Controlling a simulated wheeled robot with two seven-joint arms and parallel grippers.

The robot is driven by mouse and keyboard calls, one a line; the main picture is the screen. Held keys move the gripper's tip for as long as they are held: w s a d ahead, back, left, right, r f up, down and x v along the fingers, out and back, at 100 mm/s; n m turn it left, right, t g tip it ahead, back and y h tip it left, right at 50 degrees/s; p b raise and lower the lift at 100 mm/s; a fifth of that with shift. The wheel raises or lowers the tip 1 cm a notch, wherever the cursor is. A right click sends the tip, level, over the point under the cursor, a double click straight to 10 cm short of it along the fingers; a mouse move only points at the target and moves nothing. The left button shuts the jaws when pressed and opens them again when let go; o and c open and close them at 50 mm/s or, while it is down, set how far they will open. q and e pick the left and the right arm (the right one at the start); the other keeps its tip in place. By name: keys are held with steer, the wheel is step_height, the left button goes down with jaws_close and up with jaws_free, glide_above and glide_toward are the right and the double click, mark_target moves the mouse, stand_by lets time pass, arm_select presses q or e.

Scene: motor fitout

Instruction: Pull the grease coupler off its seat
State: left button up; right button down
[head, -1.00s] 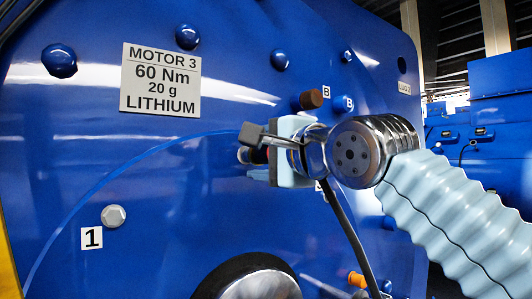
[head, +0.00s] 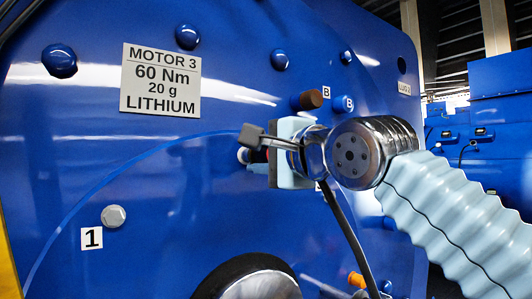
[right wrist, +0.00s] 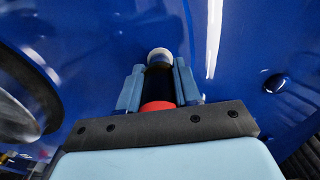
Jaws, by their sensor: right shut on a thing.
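The grease coupler (right wrist: 159,82) is a dark cylinder with a red band at its near end, seen in the right wrist view. It lies between the two pale blue fingers of my right gripper (right wrist: 158,88), which is shut on it. A pale round piece shows just beyond its far end, at the blue motor face; I cannot tell whether the two touch. In the head view the coupler (head: 257,156) is mostly hidden by my right gripper (head: 262,162), which reaches in from the right. My left gripper is not in view.
The blue motor face (head: 190,200) carries a plate (head: 160,80) reading MOTOR 3, 60 Nm, 20 g LITHIUM. A brown cap (head: 308,100) and a blue cap (head: 343,104) sit above my gripper. A black cable (head: 348,235) hangs below it. A large round hub (head: 255,280) is lower down.

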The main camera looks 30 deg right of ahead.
steer(key=shift+f, duration=0.3)
steer(key=shift+s+b, duration=0.35)
steer(key=shift+s, duration=0.45)
steer(key=shift+s+d+r+b, duration=0.1)
steer(key=shift+s+d+b, duration=0.05)
steer(key=shift+s, duration=0.75)
steer(key=shift+s+d+r+b, duration=0.1)
steer(key=shift+s+b, duration=0.05)
steer(key=shift+s, duration=0.75)
steer(key=shift+s, duration=0.15)
steer(key=s+d, duration=0.1)
steer(key=s, duration=2.1)
steer(key=shift+d, duration=0.35)
